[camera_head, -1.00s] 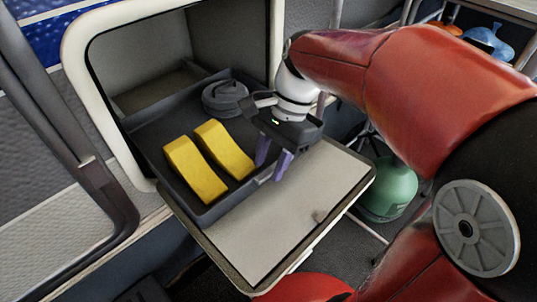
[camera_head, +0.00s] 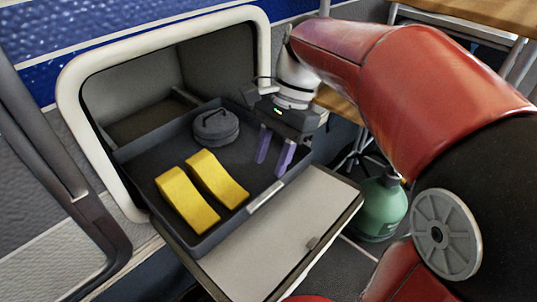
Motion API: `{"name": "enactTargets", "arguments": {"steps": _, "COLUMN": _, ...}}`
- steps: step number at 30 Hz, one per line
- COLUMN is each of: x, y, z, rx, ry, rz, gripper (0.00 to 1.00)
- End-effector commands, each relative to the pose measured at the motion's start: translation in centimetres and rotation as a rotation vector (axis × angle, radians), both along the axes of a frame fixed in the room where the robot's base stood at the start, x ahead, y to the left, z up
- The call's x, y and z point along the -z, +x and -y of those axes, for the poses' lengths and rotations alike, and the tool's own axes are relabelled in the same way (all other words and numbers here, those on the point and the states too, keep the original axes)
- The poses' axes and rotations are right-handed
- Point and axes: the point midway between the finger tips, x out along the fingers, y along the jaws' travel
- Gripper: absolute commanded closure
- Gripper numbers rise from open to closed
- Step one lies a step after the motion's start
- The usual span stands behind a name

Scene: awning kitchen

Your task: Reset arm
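My gripper (camera_head: 272,168) is at the end of my red arm, over the right side of a dark grey drawer (camera_head: 140,152). Its two purple fingers point down and stand apart with nothing seen between them. How high the fingertips are above the drawer floor is hard to tell.
In the drawer lie two yellow blocks (camera_head: 176,199) (camera_head: 217,179) and a round dark grey lidded pot (camera_head: 216,127). The drawer sits in an open compartment with a pale frame (camera_head: 77,80) and a lowered flap door (camera_head: 270,241). A green gas bottle (camera_head: 379,208) stands to the right.

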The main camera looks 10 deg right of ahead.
Motion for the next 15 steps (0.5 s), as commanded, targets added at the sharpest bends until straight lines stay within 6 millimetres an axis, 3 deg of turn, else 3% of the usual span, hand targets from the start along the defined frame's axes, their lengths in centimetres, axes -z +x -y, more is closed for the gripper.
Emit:
{"name": "enactTargets", "arguments": {"steps": 10, "x": -0.2, "y": -0.4, "z": 0.1, "rx": -0.019, "ry": -0.003, "rz": 0.027, "gripper": 0.64}}
{"name": "enactTargets", "arguments": {"steps": 15, "x": -0.5, "y": -3.3, "z": 1.1, "rx": -0.177, "ry": -0.05, "rz": 0.222, "gripper": 0.64}}
